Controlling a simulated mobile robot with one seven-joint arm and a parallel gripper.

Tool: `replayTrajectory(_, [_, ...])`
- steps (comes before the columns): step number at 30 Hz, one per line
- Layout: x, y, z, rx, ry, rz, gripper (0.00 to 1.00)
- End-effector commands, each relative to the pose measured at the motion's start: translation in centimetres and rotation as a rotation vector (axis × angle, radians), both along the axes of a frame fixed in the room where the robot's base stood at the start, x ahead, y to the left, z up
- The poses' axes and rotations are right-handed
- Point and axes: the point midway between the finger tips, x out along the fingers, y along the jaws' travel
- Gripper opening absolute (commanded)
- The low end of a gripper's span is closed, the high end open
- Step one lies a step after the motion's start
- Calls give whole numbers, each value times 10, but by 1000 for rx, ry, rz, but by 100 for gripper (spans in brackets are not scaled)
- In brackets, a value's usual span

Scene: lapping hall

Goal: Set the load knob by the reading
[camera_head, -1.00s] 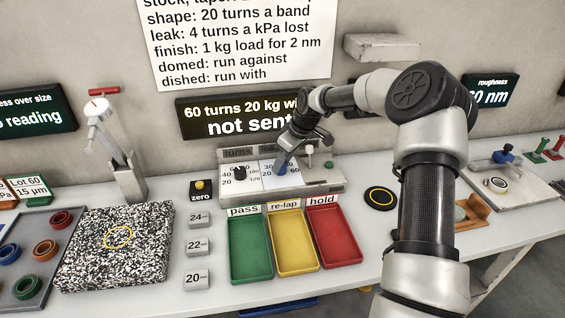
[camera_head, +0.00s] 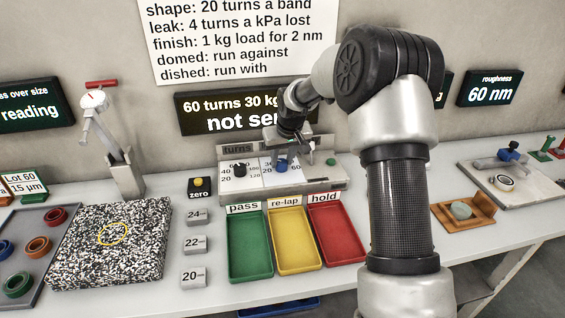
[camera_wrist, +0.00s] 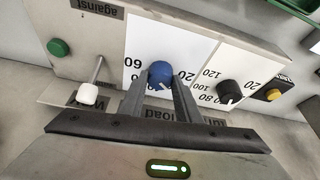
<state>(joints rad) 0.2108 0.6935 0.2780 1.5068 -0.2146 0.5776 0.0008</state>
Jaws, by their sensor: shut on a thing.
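The blue load knob (camera_head: 281,165) sits on the control panel (camera_head: 330,186), right of the black turns knob (camera_head: 240,170). My gripper (camera_wrist: 160,84) is shut on the blue knob (camera_wrist: 159,70), a finger on each side in the wrist view. The knob's white pointer mark shows, but the number it points at is unclear. The panel's display (camera_head: 245,112) reads "60 turns 30 kg" and "not sent", its right end hidden by my arm. The roughness display (camera_head: 487,88) reads "60 nm". A wall chart (camera_head: 235,40) says "finish: 1 kg load for 2 nm".
A white-tipped lever (camera_wrist: 88,94) and a green button (camera_wrist: 58,47) are beside the knob. Green (camera_head: 250,275), yellow and red trays stand in front of the panel. A yellow zero button (camera_head: 198,182) is to the left. My arm hides the bench behind it.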

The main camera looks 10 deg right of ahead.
Motion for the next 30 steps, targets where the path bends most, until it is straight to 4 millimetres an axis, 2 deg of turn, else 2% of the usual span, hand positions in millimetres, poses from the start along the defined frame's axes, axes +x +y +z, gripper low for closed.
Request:
replayTrajectory(10, [0,1,0,-1,0,-116,8])
replayTrajectory(24, [0,1,0,0,1,-128,8])
replayTrajectory(25, [0,1,0,0,1,-128,35])
replayTrajectory(27, [0,1,0,0,1,-128,47])
replayTrajectory(30, [0,1,0,0,1,-128,49])
